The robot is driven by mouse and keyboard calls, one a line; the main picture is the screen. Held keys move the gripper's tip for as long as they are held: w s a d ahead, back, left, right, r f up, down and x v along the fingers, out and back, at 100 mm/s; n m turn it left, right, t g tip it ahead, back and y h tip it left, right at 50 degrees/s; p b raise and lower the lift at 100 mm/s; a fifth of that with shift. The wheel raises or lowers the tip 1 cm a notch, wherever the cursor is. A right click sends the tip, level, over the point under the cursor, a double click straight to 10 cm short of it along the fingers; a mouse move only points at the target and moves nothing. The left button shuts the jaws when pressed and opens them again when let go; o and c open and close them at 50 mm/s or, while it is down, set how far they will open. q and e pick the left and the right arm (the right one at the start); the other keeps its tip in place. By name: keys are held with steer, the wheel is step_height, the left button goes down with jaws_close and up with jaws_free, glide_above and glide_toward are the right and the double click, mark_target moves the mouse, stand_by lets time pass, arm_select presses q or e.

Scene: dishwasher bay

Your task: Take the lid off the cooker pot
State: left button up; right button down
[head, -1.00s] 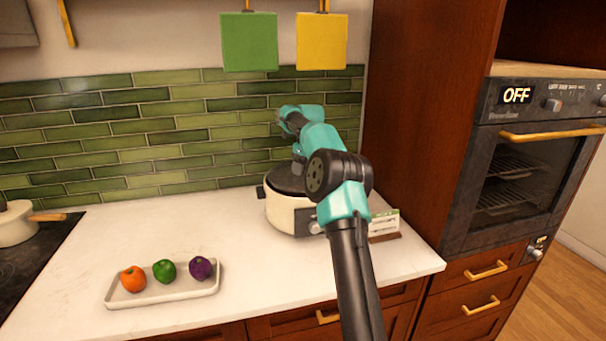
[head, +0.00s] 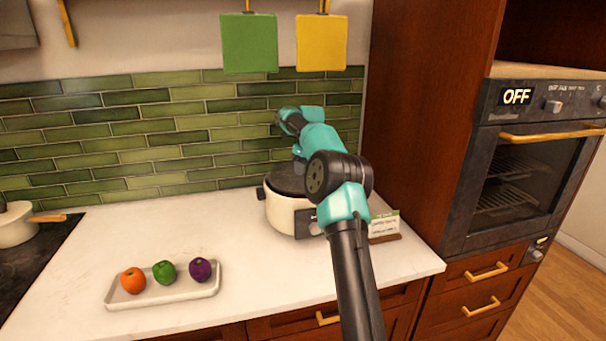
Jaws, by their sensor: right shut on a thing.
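The cooker pot (head: 284,214) is cream with a dark side handle and stands on the white counter near the back wall. Its dark lid (head: 285,180) sits at the top of the pot. I cannot tell whether there is a gap under it. My right arm reaches over the pot from the front, and my right gripper (head: 299,165) points down at the lid. It is shut on the lid, but its fingertips and the lid's grip are mostly hidden behind my arm. The pot's right side is also hidden. My left gripper does not show.
A pale tray (head: 155,300) with orange, green and purple vegetables lies at the front left. A small card stand (head: 385,226) is right of the pot. A hob with a pan (head: 14,226) is at far left. A tall cabinet (head: 430,110) bounds the right. Counter left of the pot is clear.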

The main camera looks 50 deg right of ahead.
steer(key=shift+r, duration=0.1)
steer(key=shift+r, duration=1.75)
steer(key=s+a+r, duration=0.1)
steer(key=s+a, duration=0.9)
steer(key=a, duration=0.2)
steer(key=shift+s+r, duration=0.15)
steer(key=shift+s, duration=0.15)
